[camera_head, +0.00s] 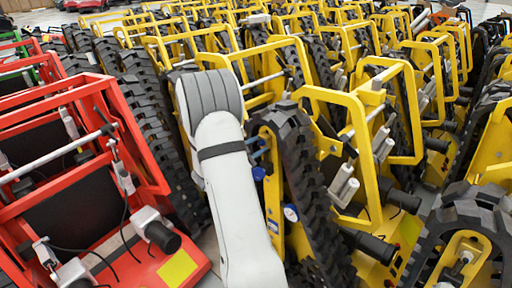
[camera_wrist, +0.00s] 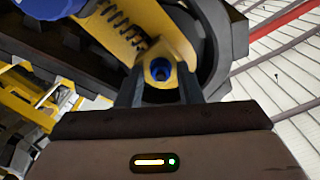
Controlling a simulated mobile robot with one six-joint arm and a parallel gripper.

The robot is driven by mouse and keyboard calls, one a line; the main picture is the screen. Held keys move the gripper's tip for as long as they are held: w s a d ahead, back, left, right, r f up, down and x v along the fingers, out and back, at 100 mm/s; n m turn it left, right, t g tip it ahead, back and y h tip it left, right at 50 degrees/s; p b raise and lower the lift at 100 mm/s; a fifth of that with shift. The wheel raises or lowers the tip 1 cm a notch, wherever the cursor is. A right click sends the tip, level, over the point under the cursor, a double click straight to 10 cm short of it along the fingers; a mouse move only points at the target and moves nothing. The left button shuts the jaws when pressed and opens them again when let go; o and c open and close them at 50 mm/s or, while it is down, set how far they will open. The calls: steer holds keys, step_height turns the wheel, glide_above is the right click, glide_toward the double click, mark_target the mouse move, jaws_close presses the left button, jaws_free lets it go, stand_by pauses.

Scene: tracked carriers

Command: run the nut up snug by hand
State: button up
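In the wrist view my gripper (camera_wrist: 158,84) has two dark fingers standing apart. Between them is a brass-yellow six-sided piece with a blue centre, which looks like the nut (camera_wrist: 151,74). It sits at the end of a yellow arm (camera_wrist: 150,18) with a row of dark slots or coils. The fingers flank the nut, with dark gaps seeming to show on both sides; contact is not clear. In the head view my white arm reaches in beside a yellow tracked carrier (camera_head: 345,98), and my gripper and the nut are hidden there.
Black rubber tracks (camera_head: 293,165) stand close to the right of my arm. A red carrier frame (camera_head: 128,118) is close on the left. Rows of yellow carriers fill the back. A blue part (camera_wrist: 50,8) shows at the wrist view's upper left. Free room is narrow.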

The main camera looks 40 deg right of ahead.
jaws_close()
steer(key=shift+f+m+b, duration=0.35)
steer(key=shift+m+b, duration=0.05)
steer(key=shift+b, duration=0.7)
steer(key=shift+c, duration=1.2)
jaws_free()
steer(key=shift+r+m+b, duration=0.2)
steer(key=shift+m+b, duration=0.1)
steer(key=shift+o, duration=0.8)
steer(key=shift+r, duration=0.15)
steer(key=o, duration=0.4)
steer(key=shift+c, duration=0.2)
